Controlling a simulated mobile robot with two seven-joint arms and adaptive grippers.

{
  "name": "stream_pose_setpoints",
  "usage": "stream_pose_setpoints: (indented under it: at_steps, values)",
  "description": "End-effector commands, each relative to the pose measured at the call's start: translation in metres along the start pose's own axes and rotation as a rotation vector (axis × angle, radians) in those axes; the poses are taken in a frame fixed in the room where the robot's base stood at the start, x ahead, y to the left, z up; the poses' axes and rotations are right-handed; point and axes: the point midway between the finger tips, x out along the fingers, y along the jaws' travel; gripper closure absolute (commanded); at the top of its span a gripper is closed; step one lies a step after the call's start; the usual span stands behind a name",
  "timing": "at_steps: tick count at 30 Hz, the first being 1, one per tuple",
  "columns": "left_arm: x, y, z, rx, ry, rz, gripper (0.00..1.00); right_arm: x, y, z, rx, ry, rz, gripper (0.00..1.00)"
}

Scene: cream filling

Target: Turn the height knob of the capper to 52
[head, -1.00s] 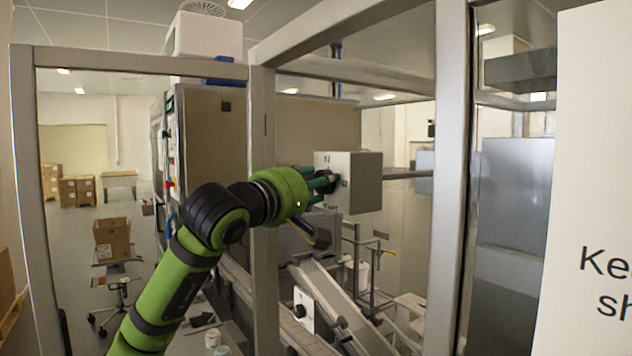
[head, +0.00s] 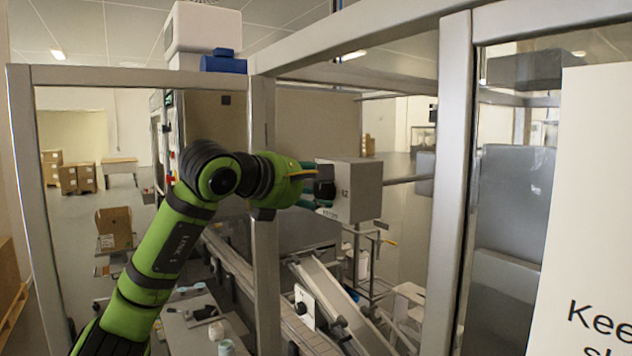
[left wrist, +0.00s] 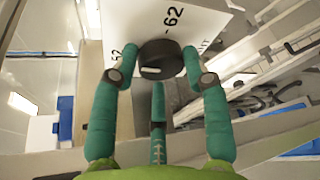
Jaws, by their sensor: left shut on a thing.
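The capper's height control is a light grey box (head: 362,188) with a black round knob (head: 325,190) on its left face. In the left wrist view the knob (left wrist: 160,57) carries a short white mark on its near side. Printed numbers around it include 62 above and what looks like 52 at left. My left gripper (head: 318,186) is at the knob, its green fingers on either side. It is shut on the knob in the left wrist view (left wrist: 155,68). The scale is partly hidden by the fingers. My right gripper is not in view.
Grey frame posts (head: 262,200) and a top beam (head: 360,42) enclose the machine; my left arm reaches past the near post. A sloped conveyor chute (head: 335,290) lies below the box. A white sign (head: 590,220) stands at right.

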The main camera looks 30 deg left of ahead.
Motion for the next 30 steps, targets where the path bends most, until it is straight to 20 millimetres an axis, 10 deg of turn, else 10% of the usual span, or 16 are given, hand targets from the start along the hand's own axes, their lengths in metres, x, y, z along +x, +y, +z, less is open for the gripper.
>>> stream_pose_setpoints:
  at_steps: [30]
  values:
    - [0.004, -0.004, -0.004, -0.426, 0.014, -0.195, 0.86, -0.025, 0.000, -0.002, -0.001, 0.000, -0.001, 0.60]
